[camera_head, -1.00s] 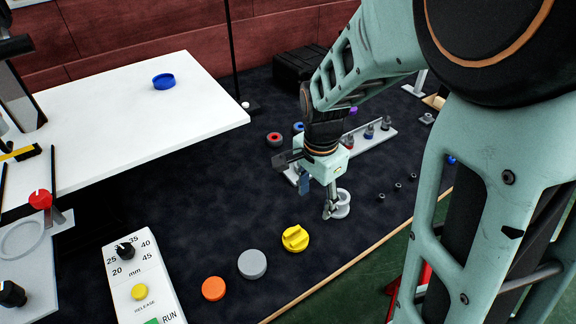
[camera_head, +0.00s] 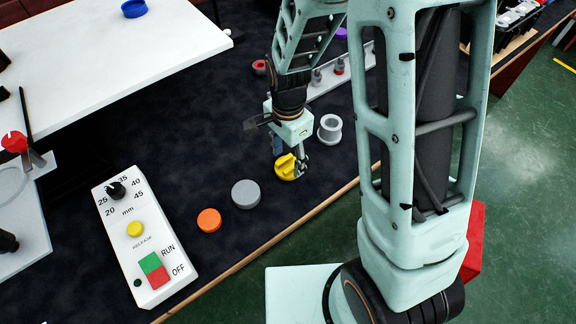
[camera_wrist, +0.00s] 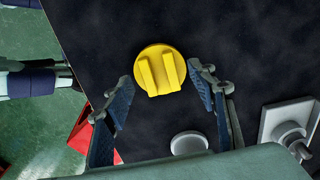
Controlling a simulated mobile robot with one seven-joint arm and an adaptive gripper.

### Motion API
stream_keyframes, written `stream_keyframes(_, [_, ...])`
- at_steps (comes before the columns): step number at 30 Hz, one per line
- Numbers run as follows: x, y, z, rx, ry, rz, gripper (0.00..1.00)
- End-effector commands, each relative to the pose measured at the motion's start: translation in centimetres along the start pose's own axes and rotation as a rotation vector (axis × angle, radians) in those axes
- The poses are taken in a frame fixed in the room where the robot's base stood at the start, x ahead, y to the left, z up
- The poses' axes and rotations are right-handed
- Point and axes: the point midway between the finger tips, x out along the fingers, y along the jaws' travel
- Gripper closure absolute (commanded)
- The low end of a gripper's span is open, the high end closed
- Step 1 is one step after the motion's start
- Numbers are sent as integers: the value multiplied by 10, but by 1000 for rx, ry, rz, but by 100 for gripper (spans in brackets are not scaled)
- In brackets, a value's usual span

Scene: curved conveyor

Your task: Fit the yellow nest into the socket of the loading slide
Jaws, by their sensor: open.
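The yellow nest (camera_head: 285,168), a round disc with two raised parallel ridges, lies on the dark table near its front edge. My gripper (camera_head: 290,160) is over it, pointing down, and partly hides it. In the wrist view the nest (camera_wrist: 159,70) shows whole, a little beyond my open fingers (camera_wrist: 160,86) and roughly centred between them. The fingers do not visibly grip it. A grey plate with a round ring recess (camera_head: 10,187), seemingly the loading slide's socket, is cut off at the left edge of the head view.
A grey disc (camera_head: 245,194) and an orange disc (camera_head: 209,220) lie left of the nest. A grey flanged ring (camera_head: 330,128) stands just behind it on the right. A control box (camera_head: 146,240) and a white raised table (camera_head: 100,70) are to the left.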

Motion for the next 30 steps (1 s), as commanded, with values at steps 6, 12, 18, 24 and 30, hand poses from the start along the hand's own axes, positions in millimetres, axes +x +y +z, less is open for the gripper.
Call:
stream_keyframes(6, [11,0,0,0,0,0,48])
stream_keyframes(12, [11,0,0,0,0,-1,54])
stream_keyframes(18, [10,0,0,0,0,-1,76])
stream_keyframes(24, [10,0,0,0,1,-1,94])
stream_keyframes(30, [10,0,0,0,1,-1,94])
